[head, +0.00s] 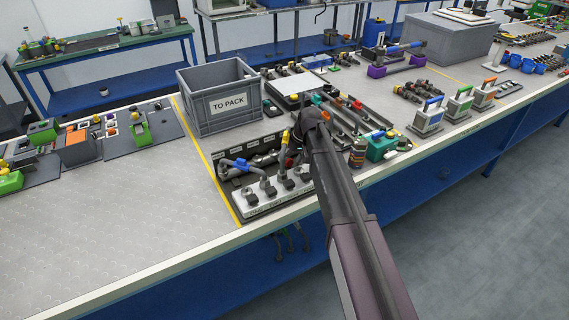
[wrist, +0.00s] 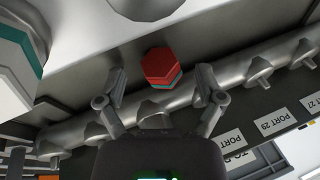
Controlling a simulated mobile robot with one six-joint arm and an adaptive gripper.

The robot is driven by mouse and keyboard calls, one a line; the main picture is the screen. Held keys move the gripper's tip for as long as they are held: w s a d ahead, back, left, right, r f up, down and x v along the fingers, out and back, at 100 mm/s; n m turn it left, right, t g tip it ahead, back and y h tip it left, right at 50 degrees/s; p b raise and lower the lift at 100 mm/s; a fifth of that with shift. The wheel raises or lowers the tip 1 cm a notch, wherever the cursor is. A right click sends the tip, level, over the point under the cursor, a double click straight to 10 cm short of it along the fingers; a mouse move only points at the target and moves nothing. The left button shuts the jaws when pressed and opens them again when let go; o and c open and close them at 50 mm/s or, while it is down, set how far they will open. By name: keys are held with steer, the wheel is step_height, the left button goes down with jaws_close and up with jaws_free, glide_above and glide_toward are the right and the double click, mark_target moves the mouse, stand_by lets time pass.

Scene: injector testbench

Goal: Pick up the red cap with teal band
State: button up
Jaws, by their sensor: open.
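The red cap with teal band (wrist: 162,65) shows in the wrist view as a red hexagonal piece with a thin teal stripe along its lower edge. It is by a grey metal rail (wrist: 240,80) with several stubs. My gripper (wrist: 160,76) is open, one finger on each side of the cap in the picture. Neither finger visibly touches it, and the depth between them is hard to tell. In the head view a small reddish spot (head: 290,163) beside my gripper may be the cap. My arm hides part of that area.
Labels such as PORT 29 (wrist: 275,119) line the rail's dark tray. A white piece with a teal stripe (wrist: 20,50) stands at left in the wrist view. A white connector block (head: 262,197) and the grey TO PACK crate (head: 205,122) are nearby.

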steer(key=c, duration=1)
steer(key=shift+r, duration=0.1)
steer(key=shift+d+r+p, duration=0.55)
steer(key=shift+r+p, duration=0.05)
steer(key=shift+p, duration=0.1)
steer(key=d+r+p, duration=0.2)
steer(key=d, duration=0.1)
steer(key=d+r+p, duration=0.2)
steer(key=d, duration=0.2)
steer(key=d+r+p, duration=0.2)
steer(key=d, duration=0.2)
steer(key=shift+s+d, duration=0.2)
steer(key=shift+s, duration=0.15)
steer(key=shift+d+r+p, duration=0.3)
steer(key=shift+d, duration=0.45)
